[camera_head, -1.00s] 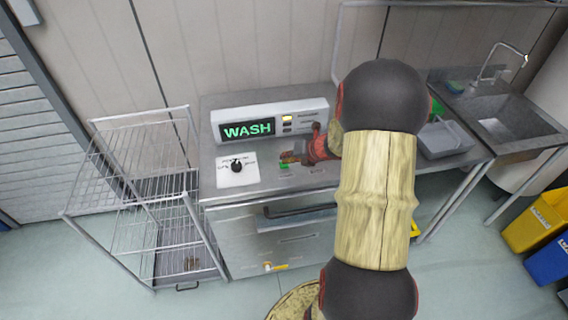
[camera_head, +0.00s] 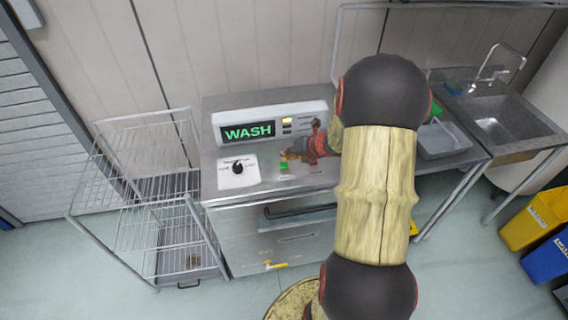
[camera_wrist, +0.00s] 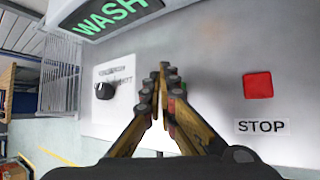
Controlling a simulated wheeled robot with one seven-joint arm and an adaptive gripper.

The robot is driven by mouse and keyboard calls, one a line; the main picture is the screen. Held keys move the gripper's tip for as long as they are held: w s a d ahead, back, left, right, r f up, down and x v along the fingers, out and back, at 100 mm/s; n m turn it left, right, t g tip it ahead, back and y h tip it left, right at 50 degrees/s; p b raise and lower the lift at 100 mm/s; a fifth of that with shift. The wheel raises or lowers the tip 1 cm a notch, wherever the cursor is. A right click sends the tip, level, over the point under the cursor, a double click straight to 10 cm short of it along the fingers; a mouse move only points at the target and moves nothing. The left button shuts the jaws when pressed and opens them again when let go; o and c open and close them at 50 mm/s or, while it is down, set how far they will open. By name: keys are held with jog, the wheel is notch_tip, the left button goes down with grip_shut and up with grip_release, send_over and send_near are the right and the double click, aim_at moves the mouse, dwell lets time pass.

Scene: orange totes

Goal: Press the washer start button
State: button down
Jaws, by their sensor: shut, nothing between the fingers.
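The washer (camera_head: 300,212) is a steel counter-like unit with a panel reading WASH (camera_head: 248,132) in green. A small green button (camera_head: 284,167) sits on its top in the head view. My gripper (camera_head: 288,155) is over the top, right at the green button; I cannot tell whether it touches. In the wrist view my gripper (camera_wrist: 163,76) is shut and empty, its fingertips together. The green button is mostly or wholly hidden behind the fingers there. A red square button (camera_wrist: 257,85) with a STOP label (camera_wrist: 262,126) lies to the right of the fingers.
A black dial (camera_head: 238,168) on a white plate stands left of the green button. The raised display panel is just behind my gripper. A wire rack (camera_head: 150,200) stands at left, a sink (camera_head: 500,125) at right. My forearm blocks part of the head view.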

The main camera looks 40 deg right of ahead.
aim_at(286, 164)
jog(key=shift+r+p, duration=1.65)
jog(key=shift+r, duration=0.35)
